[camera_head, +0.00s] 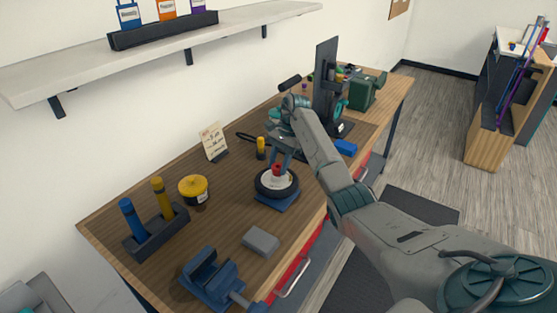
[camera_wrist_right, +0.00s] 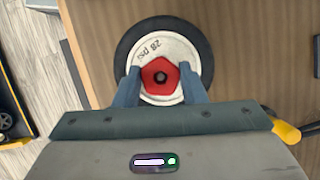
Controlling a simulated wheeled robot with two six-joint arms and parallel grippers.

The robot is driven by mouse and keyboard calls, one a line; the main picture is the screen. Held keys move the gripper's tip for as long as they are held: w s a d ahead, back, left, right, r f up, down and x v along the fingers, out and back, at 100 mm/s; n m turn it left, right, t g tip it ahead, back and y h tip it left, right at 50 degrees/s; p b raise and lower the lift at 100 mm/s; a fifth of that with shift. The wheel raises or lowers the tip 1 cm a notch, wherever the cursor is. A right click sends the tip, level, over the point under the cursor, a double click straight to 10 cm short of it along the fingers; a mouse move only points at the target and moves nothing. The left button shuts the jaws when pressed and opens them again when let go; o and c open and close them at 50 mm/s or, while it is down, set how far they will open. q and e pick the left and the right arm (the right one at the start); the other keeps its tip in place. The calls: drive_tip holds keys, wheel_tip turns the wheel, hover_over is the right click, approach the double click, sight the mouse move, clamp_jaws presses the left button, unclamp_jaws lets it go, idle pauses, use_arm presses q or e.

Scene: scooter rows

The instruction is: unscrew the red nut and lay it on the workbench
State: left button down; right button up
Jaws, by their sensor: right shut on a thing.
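The red nut (camera_head: 276,169) sits at the centre of a small wheel with a black tyre and white hub (camera_head: 283,186). The wheel lies flat on a blue base (camera_head: 276,201) on the workbench (camera_head: 226,213). My right gripper (camera_head: 277,166) reaches down from above and is shut on the red nut. In the right wrist view the red nut (camera_wrist_right: 160,76) shows between the two blue fingers, around a dark centre, over the wheel's white hub (camera_wrist_right: 176,47). I cannot tell whether the nut has lifted off the hub. My left gripper is not in view.
A grey block (camera_head: 261,242) and a blue vise (camera_head: 211,278) are at the front. A yellow tub (camera_head: 193,188), a holder with blue and yellow tools (camera_head: 156,232) and a card (camera_head: 214,142) stand left. A black upright stand (camera_head: 326,85) is behind. Bare wood lies between tub and wheel.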

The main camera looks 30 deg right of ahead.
drive_tip(key=shift+s+a+f+n+g+p, duration=0.15)
drive_tip(key=shift+n+g+p, duration=0.25)
drive_tip(key=shift+n+p, duration=0.45)
drive_tip(key=shift+s+d+f+n+g+p, duration=0.1)
drive_tip(key=shift+n+g+p, duration=0.3)
drive_tip(key=shift+n+p, duration=0.4)
drive_tip(key=shift+c, duration=0.2)
drive_tip(key=n+h, duration=0.1)
drive_tip(key=n, duration=0.1)
drive_tip(key=shift+a+n+g+p, duration=0.1)
drive_tip(key=shift+n+g+p, duration=0.2)
drive_tip(key=shift+n+p, duration=0.1)
drive_tip(key=shift+n, duration=0.55)
drive_tip(key=o, duration=0.9)
drive_tip(key=shift+s, duration=0.15)
drive_tip(key=shift+o, duration=0.8)
drive_tip(key=shift+s+d+r, duration=0.2)
drive_tip(key=shift+d+r, duration=0.05)
drive_tip(key=shift+r, duration=0.1)
drive_tip(key=shift+w, duration=0.15)
drive_tip(key=p+v, duration=0.2)
drive_tip(key=v, duration=0.8)
drive_tip(key=shift+r+p, duration=0.35)
